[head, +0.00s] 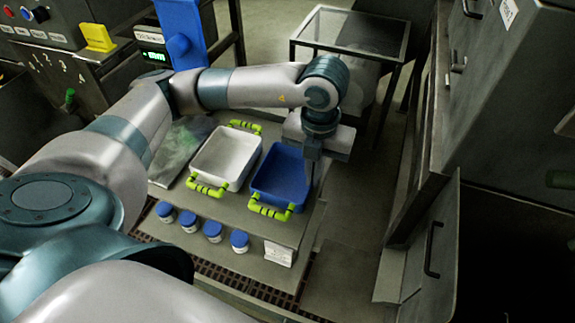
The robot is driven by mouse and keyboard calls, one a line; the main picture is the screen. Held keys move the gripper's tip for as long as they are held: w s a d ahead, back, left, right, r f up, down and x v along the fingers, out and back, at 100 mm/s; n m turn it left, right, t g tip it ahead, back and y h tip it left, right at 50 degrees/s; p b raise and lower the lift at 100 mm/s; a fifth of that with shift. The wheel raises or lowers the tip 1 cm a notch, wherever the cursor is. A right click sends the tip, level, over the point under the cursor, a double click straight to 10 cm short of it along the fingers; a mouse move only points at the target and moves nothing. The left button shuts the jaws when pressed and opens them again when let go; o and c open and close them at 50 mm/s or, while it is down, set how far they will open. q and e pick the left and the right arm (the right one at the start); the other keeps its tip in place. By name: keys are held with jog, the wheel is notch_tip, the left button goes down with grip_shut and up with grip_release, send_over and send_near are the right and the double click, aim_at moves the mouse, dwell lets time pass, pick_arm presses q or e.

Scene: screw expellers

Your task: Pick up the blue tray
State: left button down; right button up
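The blue tray (277,181) is a rectangular open tray at the right side of a low grey table (232,215). It has a yellow-green handle at its near end; its far end is partly hidden by my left arm. My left gripper (313,172) points down at the tray's right rim. Its fingers are small and dark here, so I cannot tell whether they are open or shut, or whether they touch the rim. My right gripper is out of view.
A white tray (227,155) with yellow-green handles sits left of the blue one. Several blue-lidded jars (212,230) line the table's front. A glass-topped stand (350,33) is behind, and cabinets (500,90) are on the right. Floor between is clear.

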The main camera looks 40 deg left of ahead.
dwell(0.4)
